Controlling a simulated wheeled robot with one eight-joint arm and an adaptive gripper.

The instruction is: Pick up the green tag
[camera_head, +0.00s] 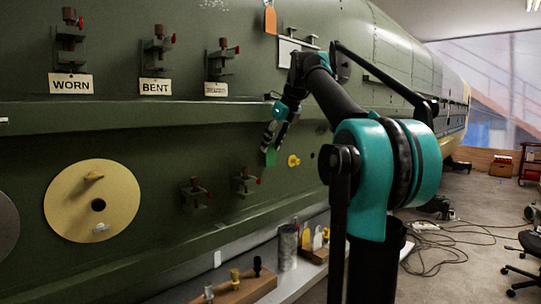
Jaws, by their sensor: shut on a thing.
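My gripper (268,138) is at the middle of the view, in front of the green fuselage side. It is shut on the green tag (270,157), which hangs below the fingers. The tag looks apart from the shelf below; whether it touches the fuselage skin I cannot tell. My arm reaches in from the right and hides part of the fuselage.
Clamps on the fuselage carry signs WORN (71,84) and BENT (155,86). A yellow disc (115,205) is at the left. An orange tag (270,18) hangs above. A metal can (288,247) and a wooden block (235,290) stand below. Cables (440,245) lie on the floor.

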